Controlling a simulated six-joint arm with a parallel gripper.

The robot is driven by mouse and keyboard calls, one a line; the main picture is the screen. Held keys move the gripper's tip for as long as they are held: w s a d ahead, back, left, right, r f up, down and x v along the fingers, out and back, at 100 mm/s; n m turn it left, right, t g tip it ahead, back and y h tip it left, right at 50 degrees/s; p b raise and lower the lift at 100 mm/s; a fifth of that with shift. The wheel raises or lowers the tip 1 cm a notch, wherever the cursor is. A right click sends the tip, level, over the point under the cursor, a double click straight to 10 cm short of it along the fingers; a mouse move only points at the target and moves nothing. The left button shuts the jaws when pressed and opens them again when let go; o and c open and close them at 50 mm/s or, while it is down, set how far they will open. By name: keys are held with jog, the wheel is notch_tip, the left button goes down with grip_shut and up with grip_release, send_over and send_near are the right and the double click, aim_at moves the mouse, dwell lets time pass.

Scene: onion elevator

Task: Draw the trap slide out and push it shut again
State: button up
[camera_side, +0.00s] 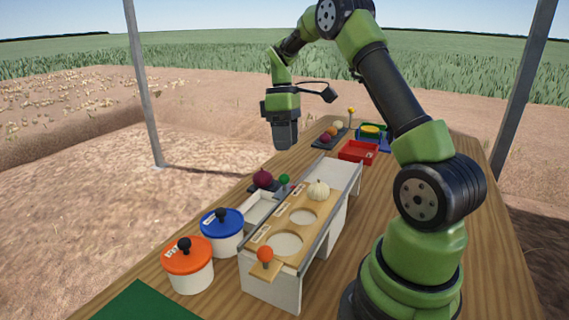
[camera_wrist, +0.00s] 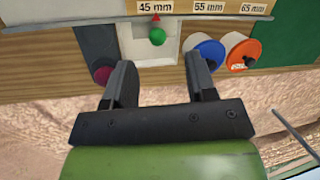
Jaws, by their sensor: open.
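A green ball knob (camera_side: 284,180) stands at the left side of the white sorter (camera_side: 270,290), by a pale open tray (camera_side: 262,208). In the wrist view the green knob (camera_wrist: 157,37) sits in front of the "45 mm" label (camera_wrist: 156,7). An orange ball knob (camera_side: 265,254) stands on the near end of the wooden board with round holes (camera_side: 296,217). I cannot tell which knob belongs to the trap slide. My gripper (camera_side: 286,142) hangs above and behind the green knob, apart from it. In the wrist view my gripper (camera_wrist: 160,75) is open and empty.
A white onion (camera_side: 318,191) sits on the board. A dark red onion (camera_side: 263,179) lies on a dark pad beside the green knob. Blue-lidded (camera_side: 222,222) and orange-lidded (camera_side: 188,262) pots stand at left. A red tray (camera_side: 358,151) is farther back.

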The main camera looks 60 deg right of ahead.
jog(key=shift+t, duration=0.8)
jog(key=f, duration=0.5)
jog(key=a+f, duration=0.1)
jog(key=f, duration=0.2)
jog(key=shift+s, duration=0.15)
grip_shut()
